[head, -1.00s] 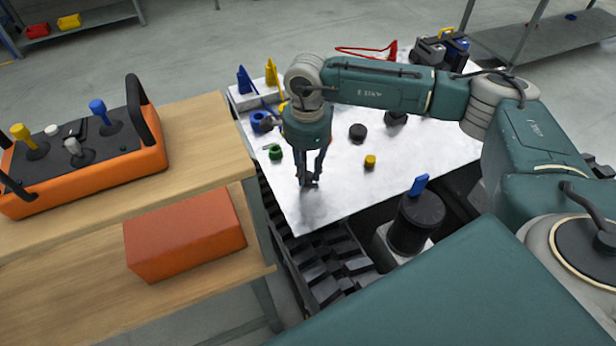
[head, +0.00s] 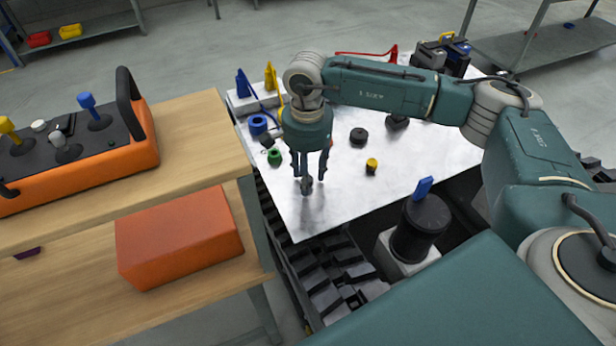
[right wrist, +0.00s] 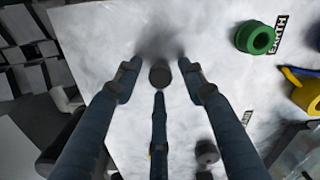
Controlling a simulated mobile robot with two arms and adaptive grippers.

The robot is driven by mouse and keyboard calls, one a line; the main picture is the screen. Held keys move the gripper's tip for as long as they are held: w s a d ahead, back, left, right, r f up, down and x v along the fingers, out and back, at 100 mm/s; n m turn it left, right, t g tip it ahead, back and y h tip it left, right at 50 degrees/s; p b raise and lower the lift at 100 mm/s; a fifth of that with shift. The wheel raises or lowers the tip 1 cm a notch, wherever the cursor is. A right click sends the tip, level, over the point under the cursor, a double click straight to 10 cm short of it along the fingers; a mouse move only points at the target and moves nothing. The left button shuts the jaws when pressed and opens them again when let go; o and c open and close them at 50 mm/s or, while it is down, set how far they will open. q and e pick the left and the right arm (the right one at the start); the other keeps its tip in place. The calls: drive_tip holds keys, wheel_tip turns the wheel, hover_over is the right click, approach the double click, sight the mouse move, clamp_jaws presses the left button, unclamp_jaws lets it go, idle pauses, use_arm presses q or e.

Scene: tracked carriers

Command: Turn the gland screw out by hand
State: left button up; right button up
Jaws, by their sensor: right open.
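My right gripper (head: 314,184) points down over the near left part of the pale metal top (head: 335,205), its fingers spread. A small dark round piece (head: 307,183), which may be the gland screw, shows at its fingertips. In the right wrist view the dark piece (right wrist: 160,75) lies between the spread fingertips of the right gripper (right wrist: 160,82), with gaps at the sides. A blurred dark patch lies beyond it. I cannot tell whether the piece stands free or sits in something. My left gripper is not in view.
A green ring (head: 274,157), a blue ring (head: 258,125), a black knob (head: 358,136) and a yellow-topped piece (head: 371,166) stand around the gripper. A black cylinder (head: 420,228) with a blue handle stands at the near edge. A wooden bench (head: 200,160) is at left.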

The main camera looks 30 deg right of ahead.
drive_tip(key=m, duration=0.3)
drive_tip(key=shift+f+m, duration=0.1)
drive_tip(key=shift+m, duration=0.2)
drive_tip(key=m, duration=0.6)
drive_tip(key=shift+b, duration=0.35)
drive_tip(key=m, duration=1)
drive_tip(key=shift+p, duration=0.35)
drive_tip(key=m+p, duration=0.1)
drive_tip(key=m, duration=0.8)
drive_tip(key=shift+m+p, duration=0.3)
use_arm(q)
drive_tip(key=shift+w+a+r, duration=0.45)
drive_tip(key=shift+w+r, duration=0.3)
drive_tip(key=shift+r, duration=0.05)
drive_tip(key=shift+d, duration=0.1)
